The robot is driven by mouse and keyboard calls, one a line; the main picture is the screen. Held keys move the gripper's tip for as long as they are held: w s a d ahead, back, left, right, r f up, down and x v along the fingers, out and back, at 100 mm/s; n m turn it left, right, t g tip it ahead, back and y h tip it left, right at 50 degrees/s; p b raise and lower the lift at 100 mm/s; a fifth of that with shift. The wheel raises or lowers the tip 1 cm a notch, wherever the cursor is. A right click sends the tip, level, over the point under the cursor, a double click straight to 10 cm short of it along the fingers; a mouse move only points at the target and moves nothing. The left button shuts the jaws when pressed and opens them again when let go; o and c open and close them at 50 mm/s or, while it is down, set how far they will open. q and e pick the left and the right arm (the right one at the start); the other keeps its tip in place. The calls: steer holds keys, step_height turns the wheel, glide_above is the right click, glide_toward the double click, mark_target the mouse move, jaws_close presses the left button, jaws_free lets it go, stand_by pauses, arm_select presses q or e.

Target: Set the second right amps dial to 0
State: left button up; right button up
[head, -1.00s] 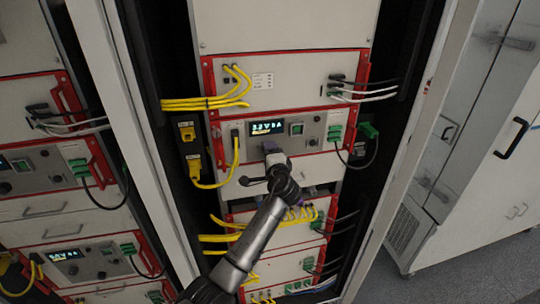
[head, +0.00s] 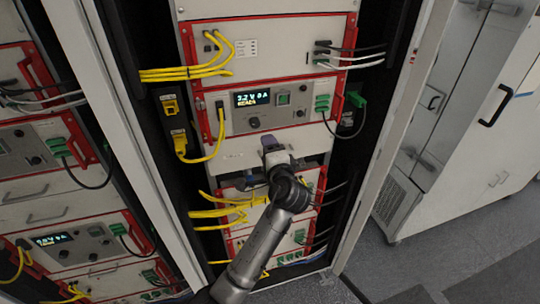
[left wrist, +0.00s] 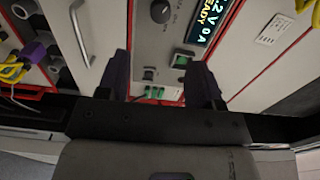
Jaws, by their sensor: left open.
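The cycler panel (head: 225,116) in the middle rack has a display (head: 252,98) that reads about 3.2 V 0 A, READY. A round black dial (head: 254,122) sits below the display, and a smaller dark knob (head: 300,113) sits to its right. In the left wrist view the dial (left wrist: 160,12) is at the top, beside the display (left wrist: 207,20); the small knob (left wrist: 150,73) shows between my fingers. My left gripper (head: 273,147) is open and empty, in front of the blank plate below the dial and apart from the dial. My right gripper is out of view.
A green switch (head: 284,99) sits right of the display. Yellow cables (head: 220,140) run on the panel's left, and green connectors with a dark cable (head: 345,118) on its right. Red handles (head: 199,112) flank the unit. Another rack (head: 60,200) stands at left.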

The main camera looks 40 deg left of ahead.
arm_select(q)
steer(key=shift+s+d, duration=0.45)
steer(key=shift+d, duration=0.05)
stand_by(0.3)
